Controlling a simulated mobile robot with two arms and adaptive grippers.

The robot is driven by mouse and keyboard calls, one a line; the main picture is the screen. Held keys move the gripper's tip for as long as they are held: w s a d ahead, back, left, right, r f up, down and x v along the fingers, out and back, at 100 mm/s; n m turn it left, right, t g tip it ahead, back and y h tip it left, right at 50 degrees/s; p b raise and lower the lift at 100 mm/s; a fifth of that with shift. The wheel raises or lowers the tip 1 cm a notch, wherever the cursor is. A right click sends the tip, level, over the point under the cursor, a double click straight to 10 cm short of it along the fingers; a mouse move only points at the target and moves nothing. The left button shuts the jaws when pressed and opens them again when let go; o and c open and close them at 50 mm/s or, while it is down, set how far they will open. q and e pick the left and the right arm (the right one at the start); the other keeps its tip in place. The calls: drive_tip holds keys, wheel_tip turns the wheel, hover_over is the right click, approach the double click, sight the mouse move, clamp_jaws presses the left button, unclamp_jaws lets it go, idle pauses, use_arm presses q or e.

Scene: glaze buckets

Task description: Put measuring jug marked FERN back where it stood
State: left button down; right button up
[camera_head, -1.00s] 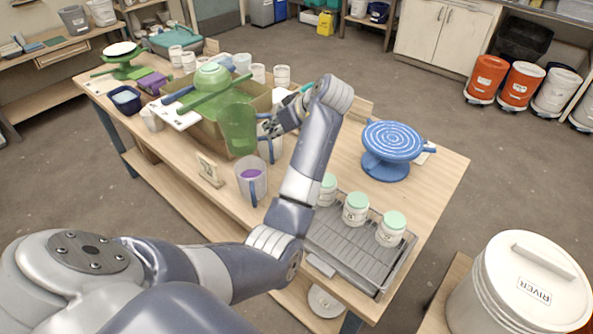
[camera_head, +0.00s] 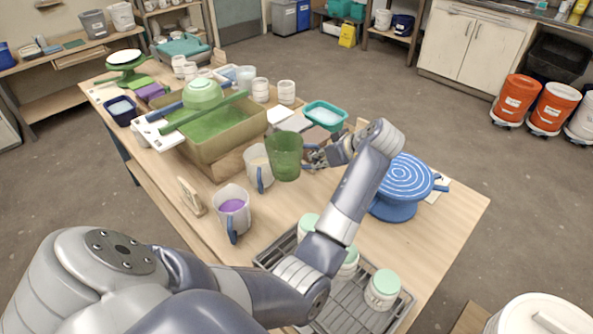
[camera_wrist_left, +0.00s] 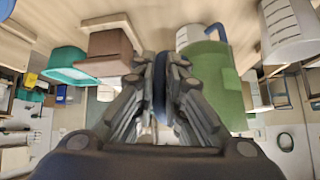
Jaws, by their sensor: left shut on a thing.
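A green see-through jug (camera_head: 284,160) is in the hold of my left gripper (camera_head: 314,157), at the middle of the table. In the left wrist view, the two fingers close on its dark blue handle (camera_wrist_left: 160,88), and the green jug wall (camera_wrist_left: 215,82) is to their right. The jug looks upright; I cannot tell if its base touches the table. No FERN mark is readable on it. A whitish jug with a blue handle (camera_head: 258,168) stands just left of it. Another jug with purple contents (camera_head: 233,212) stands nearer. My right gripper is not in view.
A teal tray (camera_head: 325,115) is behind the jug. A blue banding wheel (camera_head: 402,185) stands right. A grey rack with lidded jars (camera_head: 382,289) is in front. Bare tabletop (camera_head: 285,200) lies before the jug.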

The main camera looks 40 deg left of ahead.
use_arm(q)
drive_tip(key=f, duration=0.8)
drive_tip(key=shift+s+f+p, duration=0.25)
drive_tip(key=shift+p, duration=0.1)
wheel_tip(320, 180, down, 3)
drive_tip(key=shift+r, duration=0.1)
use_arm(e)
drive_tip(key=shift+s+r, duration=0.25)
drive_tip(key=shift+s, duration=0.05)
use_arm(q)
drive_tip(key=shift+f, duration=0.25)
drive_tip(key=c, duration=1.7)
unclamp_jaws()
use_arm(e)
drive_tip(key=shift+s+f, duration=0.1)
use_arm(q)
drive_tip(key=shift+o, duration=0.2)
drive_tip(key=shift+r, duration=0.1)
